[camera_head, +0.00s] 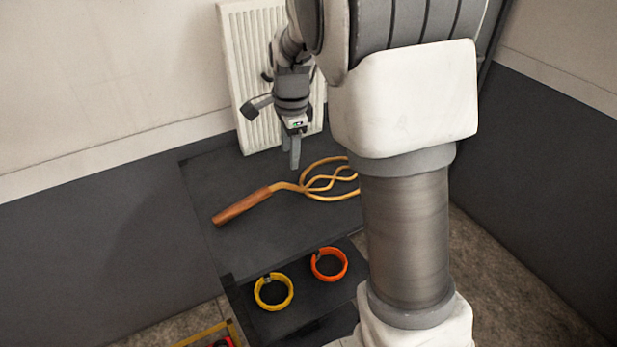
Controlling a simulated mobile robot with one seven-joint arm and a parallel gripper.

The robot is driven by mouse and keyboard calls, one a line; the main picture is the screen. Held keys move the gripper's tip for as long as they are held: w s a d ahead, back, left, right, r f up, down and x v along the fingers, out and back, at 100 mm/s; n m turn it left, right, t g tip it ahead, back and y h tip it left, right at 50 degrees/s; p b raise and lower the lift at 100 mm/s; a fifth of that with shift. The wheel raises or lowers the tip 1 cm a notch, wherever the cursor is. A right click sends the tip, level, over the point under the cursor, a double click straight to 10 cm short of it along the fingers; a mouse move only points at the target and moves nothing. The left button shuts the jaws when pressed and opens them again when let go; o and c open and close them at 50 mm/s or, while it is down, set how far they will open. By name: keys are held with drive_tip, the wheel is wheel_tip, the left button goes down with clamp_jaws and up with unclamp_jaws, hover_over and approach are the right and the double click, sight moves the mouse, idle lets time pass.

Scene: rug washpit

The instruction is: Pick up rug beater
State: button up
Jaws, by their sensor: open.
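The rug beater (246,206) lies flat on a dark shelf top (230,171). It has a brown wooden handle pointing to the lower left and a looped tan head to the right. Part of the head is hidden behind my arm. My gripper (295,160) points down above the far side of the shelf top, near the neck of the beater in the picture. Its jaws are open and hold nothing. I cannot tell its exact height above the beater.
A yellow ring (273,306) and an orange ring (343,273) lie on a lower dark shelf in front. A white radiator (243,70) stands against the wall behind. A yellow-edged object (233,333) with something red is at the bottom. The shelf top's left part is clear.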

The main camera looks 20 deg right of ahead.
sight(290, 185)
drive_tip(key=f, duration=0.4)
drive_tip(key=w+f, duration=0.1)
drive_tip(key=f, duration=0.3)
drive_tip(key=w+f, duration=0.1)
drive_tip(key=f, duration=0.4)
drive_tip(key=shift+f, duration=0.1)
clamp_jaws()
idle(1.0)
